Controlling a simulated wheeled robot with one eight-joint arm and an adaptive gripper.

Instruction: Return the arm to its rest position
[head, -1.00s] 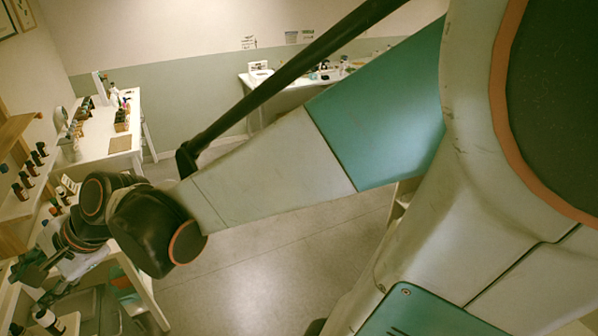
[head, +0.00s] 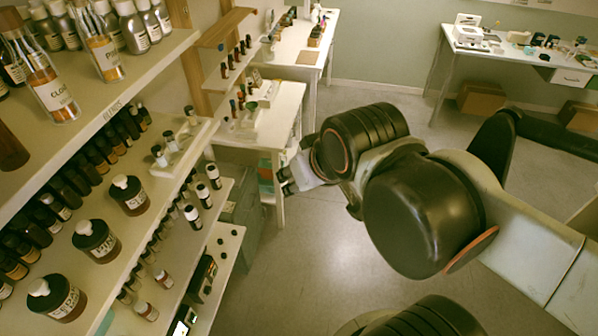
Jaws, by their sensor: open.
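My arm reaches in from the right in the head view, its dark wrist joints near the middle of the picture. My gripper (head: 286,180) shows only in part at the wrist's left end. It points left toward the shelf, with a gap of floor and cabinet between them in the picture. No object shows in it. Its fingertips are small and mostly hidden behind the wrist.
A shelf unit with rows of bottles fills the left, with clear bottles on its top board (head: 160,58) and brown jars (head: 97,240) below. White tables (head: 283,118) stand behind, and a desk (head: 478,48) at the back right. Open floor (head: 290,270) lies below my wrist.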

